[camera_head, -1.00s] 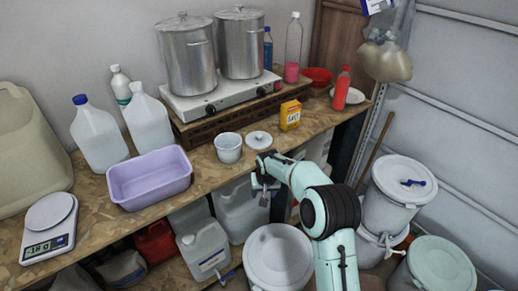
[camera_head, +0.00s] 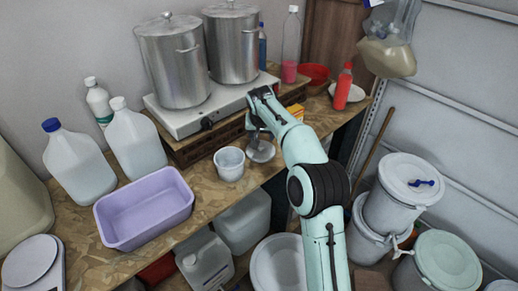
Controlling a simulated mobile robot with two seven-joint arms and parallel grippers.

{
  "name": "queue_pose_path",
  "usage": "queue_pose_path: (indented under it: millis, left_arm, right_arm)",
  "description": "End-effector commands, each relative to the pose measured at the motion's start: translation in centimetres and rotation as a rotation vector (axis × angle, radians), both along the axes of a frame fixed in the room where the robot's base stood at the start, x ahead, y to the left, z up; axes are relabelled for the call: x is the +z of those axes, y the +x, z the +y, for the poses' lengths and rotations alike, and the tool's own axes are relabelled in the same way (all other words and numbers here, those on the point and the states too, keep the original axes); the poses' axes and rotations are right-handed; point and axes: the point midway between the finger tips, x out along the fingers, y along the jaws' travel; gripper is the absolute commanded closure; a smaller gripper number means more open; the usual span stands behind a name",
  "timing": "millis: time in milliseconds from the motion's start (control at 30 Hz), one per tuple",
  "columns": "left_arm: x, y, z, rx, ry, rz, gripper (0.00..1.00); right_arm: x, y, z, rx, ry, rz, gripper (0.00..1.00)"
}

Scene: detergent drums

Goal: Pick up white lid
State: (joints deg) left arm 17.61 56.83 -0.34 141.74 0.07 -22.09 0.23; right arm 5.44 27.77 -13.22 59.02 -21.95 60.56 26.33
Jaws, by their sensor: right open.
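The small round white lid (camera_head: 262,154) lies on the wooden worktop, just right of a small white tub (camera_head: 229,164). My right gripper (camera_head: 254,136) is open, and its fingers point down at the lid. It partly covers the far side of the lid. I cannot tell whether the fingertips touch the lid. My left gripper is not in view.
A hot plate (camera_head: 190,118) with two steel pots stands behind. A lilac basin (camera_head: 145,208) is at left. A red bottle (camera_head: 343,87) stands at right. White drums (camera_head: 408,180) stand on the floor.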

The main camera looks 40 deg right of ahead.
Motion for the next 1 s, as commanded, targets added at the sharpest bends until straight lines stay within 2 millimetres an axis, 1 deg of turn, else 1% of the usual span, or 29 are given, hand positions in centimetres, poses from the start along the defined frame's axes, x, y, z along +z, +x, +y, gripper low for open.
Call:
queue_pose_path:
  millis: [33, 100, 200, 367, 533, 633, 767, 967, 1000]
  left_arm:
    - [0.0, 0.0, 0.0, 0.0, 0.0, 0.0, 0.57]
    - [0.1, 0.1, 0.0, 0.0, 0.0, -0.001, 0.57]
    - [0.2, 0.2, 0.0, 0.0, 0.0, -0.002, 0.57]
    - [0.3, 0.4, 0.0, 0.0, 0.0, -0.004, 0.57]
    - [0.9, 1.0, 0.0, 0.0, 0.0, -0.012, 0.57]
    - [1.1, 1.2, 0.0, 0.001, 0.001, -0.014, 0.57]
    - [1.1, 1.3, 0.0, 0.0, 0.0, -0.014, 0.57]
    - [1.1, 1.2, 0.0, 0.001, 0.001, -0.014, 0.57]
    - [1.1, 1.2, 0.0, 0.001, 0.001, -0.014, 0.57]
  right_arm:
    - [-1.0, 0.3, -0.3, -0.001, 0.001, 0.003, 0.41]
    - [-1.9, 0.7, -0.6, 0.0, 0.0, 0.001, 0.41]
    - [-2.8, 1.1, -0.8, 0.0, 0.0, 0.0, 0.41]
    - [-3.7, 1.4, -1.0, 0.0, 0.001, 0.0, 0.41]
    - [-5.9, 2.6, -1.5, 0.0, 0.001, 0.0, 0.41]
    - [-7.1, 3.0, -1.9, -0.001, 0.001, -0.001, 0.41]
    - [-7.8, 3.3, -2.0, 0.0, 0.001, -0.004, 0.41]
    - [-7.9, 3.3, -2.1, 0.0, 0.001, -0.002, 0.41]
    - [-7.9, 3.3, -2.1, 0.001, 0.001, -0.002, 0.51]
